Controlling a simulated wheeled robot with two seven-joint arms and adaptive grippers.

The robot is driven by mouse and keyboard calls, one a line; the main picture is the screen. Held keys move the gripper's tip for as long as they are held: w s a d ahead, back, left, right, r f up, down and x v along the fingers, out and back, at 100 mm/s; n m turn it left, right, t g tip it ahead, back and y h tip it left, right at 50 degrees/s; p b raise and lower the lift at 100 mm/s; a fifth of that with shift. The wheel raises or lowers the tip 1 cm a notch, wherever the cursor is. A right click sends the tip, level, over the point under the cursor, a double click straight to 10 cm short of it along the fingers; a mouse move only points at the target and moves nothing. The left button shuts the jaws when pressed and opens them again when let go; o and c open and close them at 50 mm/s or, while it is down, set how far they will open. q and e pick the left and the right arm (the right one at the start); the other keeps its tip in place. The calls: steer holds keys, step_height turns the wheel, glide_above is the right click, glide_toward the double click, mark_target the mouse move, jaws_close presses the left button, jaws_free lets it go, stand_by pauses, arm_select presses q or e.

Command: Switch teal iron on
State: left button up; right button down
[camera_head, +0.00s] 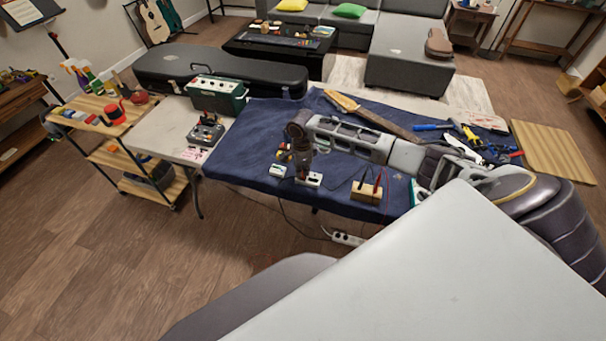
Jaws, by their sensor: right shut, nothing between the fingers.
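My right gripper (303,174) is shut and points down, with nothing seen between its fingers. Its tips are at or just above a small white box (315,180) near the front edge of the blue-covered table; I cannot tell whether they touch. A second small white box (278,171) with a greenish top stands just left of it. A wooden block (367,191) with upright red and dark handles stands to the right. I cannot tell which of these belongs to the teal iron; no switch is clear at this size. My left gripper is not in view.
A guitar neck (372,116) and several tools lie at the back right. A grey pedal (206,132) and a green amplifier (217,95) stand left. Thin cables hang from the front edge towards a white power strip (348,239).

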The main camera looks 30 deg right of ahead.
steer(key=shift+f, duration=0.45)
stand_by(0.6)
steer(key=shift+s, duration=0.1)
steer(key=shift+r+p, duration=2.45)
steer(key=shift+p, duration=0.85)
steer(key=shift+r+p, duration=1.1)
steer(key=shift+p, duration=0.05)
